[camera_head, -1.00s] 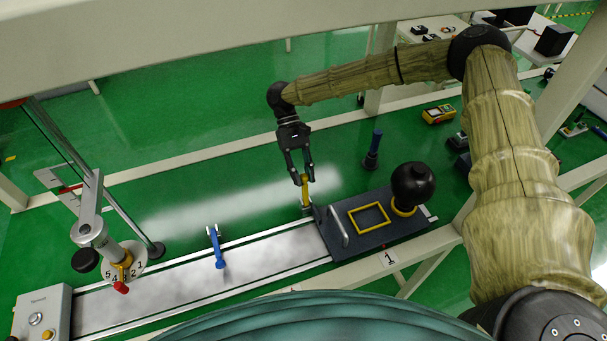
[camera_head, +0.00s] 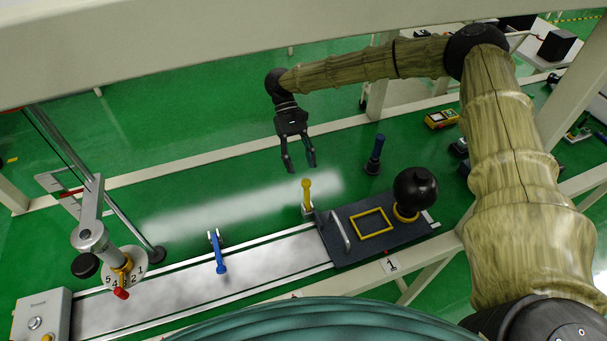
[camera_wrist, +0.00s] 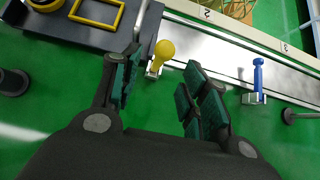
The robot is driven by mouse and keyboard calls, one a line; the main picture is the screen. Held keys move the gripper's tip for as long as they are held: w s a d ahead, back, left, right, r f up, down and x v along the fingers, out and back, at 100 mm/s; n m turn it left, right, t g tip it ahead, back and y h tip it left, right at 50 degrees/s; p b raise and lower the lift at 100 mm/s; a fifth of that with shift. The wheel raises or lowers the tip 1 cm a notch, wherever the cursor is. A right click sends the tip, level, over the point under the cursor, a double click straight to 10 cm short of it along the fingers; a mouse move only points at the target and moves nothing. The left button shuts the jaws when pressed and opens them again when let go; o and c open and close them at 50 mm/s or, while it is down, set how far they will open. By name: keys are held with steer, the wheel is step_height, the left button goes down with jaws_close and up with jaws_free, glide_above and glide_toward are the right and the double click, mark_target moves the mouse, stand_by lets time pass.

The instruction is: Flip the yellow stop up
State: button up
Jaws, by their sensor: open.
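The yellow stop (camera_head: 306,192) stands upright at the far rail edge, close to the left end of the dark sled. It has a rounded yellow knob on a small metal bracket. In the wrist view the yellow stop (camera_wrist: 164,50) shows beyond and between the fingers, seen nearly along its length. My gripper (camera_head: 299,168) is open and empty, above and behind the stop, with visible space between the fingertips and the knob. In the wrist view my gripper's (camera_wrist: 157,75) green-padded fingers are spread apart.
The dark sled (camera_head: 345,257) carries a yellow frame, a metal handle and a black ball (camera_head: 415,188). A blue stop (camera_head: 217,252) leans across the metal track (camera_head: 190,283). A dark blue post (camera_head: 375,155) stands to the right of my gripper. A numbered dial (camera_head: 124,268) is at left.

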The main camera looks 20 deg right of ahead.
steer(key=v, duration=0.6)
steer(key=shift+w+r, duration=0.2)
steer(key=shift+w, duration=0.15)
